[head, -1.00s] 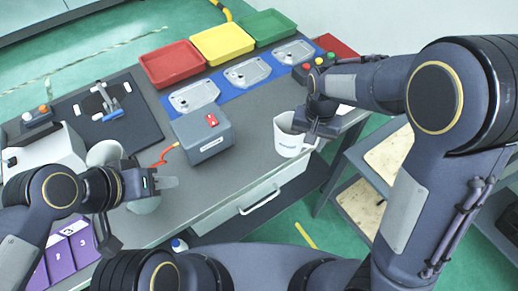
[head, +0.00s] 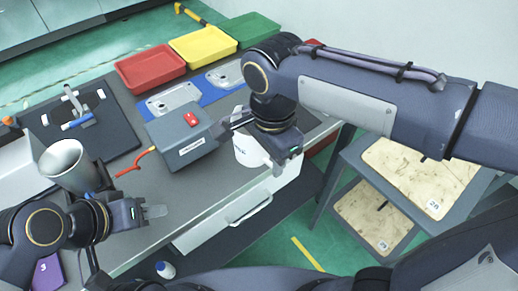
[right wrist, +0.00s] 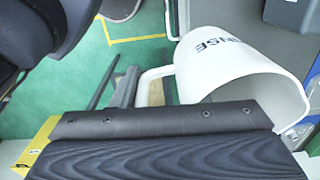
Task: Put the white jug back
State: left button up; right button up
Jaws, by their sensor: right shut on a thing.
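The white jug (head: 246,151) stands out at the front right of the grey workbench in the head view, beside the grey box. It has dark lettering on its side, and its upper part is hidden by my right arm. My right gripper (head: 264,139) is shut on the jug near its rim. In the right wrist view the jug (right wrist: 235,62) lies across the picture with its open mouth to the lower right and its handle to the left. I cannot tell whether its base touches the bench. My left gripper (head: 152,212) is empty over the bench's front left; its finger gap is unclear.
A grey box (head: 180,142) with a red switch is left of the jug. Red (head: 150,70), yellow (head: 203,46) and green (head: 250,30) trays line the back. A shelf (head: 365,215) is right of the bench.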

jog(key=w, duration=0.1)
jog(key=w+f, duration=0.1)
jog(key=w, duration=0.1)
jog(key=w+f, duration=0.1)
jog(key=shift+w+a, duration=0.1)
jog(key=shift+w, duration=0.1)
jog(key=w+f, duration=0.5)
jog(key=shift+w+a+f, duration=0.15)
jog(key=shift+a+f, duration=0.05)
jog(key=shift+f, duration=0.15)
jog(key=shift+w+f, duration=0.15)
jog(key=shift+f, duration=0.8)
jog(key=shift+w+f, duration=0.15)
jog(key=shift+f, duration=0.75)
jog(key=shift+f, duration=0.15)
jog(key=o, duration=1.2)
jog(key=shift+o, duration=0.2)
